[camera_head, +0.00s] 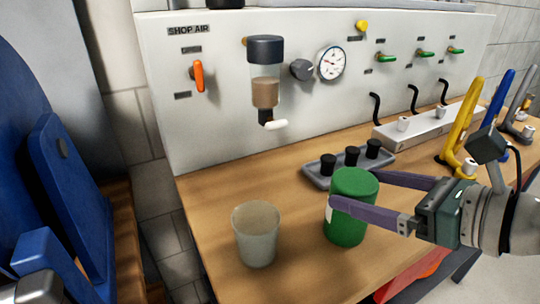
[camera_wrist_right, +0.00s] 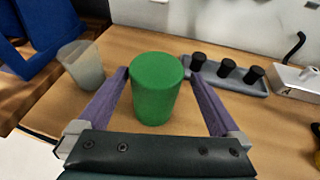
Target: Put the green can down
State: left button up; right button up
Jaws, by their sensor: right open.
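The green can (camera_head: 352,190) stands upright on the wooden bench top, right of a translucent cup. My right gripper (camera_head: 352,188) comes in from the right with its two purple fingers on either side of the can. In the right wrist view the can (camera_wrist_right: 156,90) sits between the fingertips of the right gripper (camera_wrist_right: 156,78). The jaws are open; a gap shows on the right finger's side, and the left fingertip is close to the can. The can's underside is hidden.
The translucent cup (camera_head: 256,235) stands just left of the can. A grey tray with black knobs (camera_head: 312,178) lies behind it. A white panel with valves and a gauge (camera_head: 332,63) rises at the back. Yellow and blue handles stand at the right. Free bench lies in front of the cup.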

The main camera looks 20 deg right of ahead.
aim_at(337, 181)
jog(key=shift+w+a, duration=0.1)
jog(key=shift+w, duration=0.2)
jog(key=x, duration=0.3)
jog(key=shift+w+a+p, duration=0.15)
jog(key=shift+a+p, duration=0.1)
jog(key=shift+p, duration=0.05)
jog(key=shift+w+a+f, duration=0.2)
jog(key=shift+w+f, duration=0.1)
jog(key=shift+w, duration=0.2)
jog(key=shift+c, duration=0.2)
jog(key=shift+r, duration=0.1)
grip_shut()
jog(key=shift+r, duration=0.1)
